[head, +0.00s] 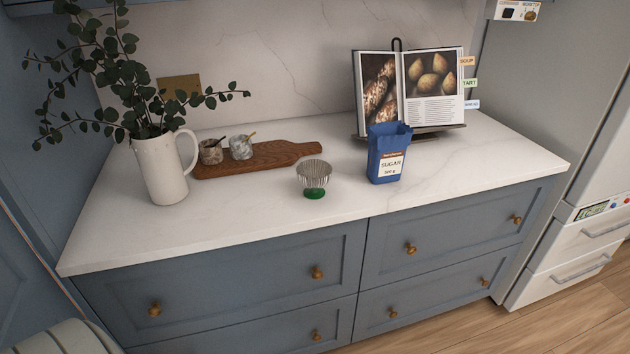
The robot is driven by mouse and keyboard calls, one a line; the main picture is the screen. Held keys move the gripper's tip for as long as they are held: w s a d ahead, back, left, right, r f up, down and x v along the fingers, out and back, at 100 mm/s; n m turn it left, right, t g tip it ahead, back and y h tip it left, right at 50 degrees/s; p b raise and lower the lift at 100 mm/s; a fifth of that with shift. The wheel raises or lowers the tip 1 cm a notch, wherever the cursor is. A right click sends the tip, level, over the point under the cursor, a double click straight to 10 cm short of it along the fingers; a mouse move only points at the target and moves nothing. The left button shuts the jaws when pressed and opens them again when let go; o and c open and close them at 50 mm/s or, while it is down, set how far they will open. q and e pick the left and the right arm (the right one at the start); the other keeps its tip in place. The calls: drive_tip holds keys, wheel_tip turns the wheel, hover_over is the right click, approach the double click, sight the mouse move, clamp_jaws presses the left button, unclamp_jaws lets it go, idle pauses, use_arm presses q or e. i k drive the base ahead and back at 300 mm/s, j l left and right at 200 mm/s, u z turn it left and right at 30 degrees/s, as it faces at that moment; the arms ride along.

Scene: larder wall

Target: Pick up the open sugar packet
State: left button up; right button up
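Neither of my grippers shows in the head view.
A metal-tined thing with a green base (314,179) stands left of the packet. Behind are an open cookbook (433,90) on a stand (440,130) and a wooden board (275,154) with two small pots. A white jug (162,170) holds leafy stems. The counter's front left is clear.

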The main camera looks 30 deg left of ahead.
sight(388, 143)
drive_tip(key=i+l+u, duration=0.2)
drive_tip(key=u, duration=0.25)
drive_tip(key=i+l+u, duration=0.1)
drive_tip(key=l+u, duration=0.15)
drive_tip(key=u, duration=0.25)
drive_tip(key=i+l+u, duration=0.1)
drive_tip(key=l+u, duration=0.2)
drive_tip(key=u, duration=0.15)
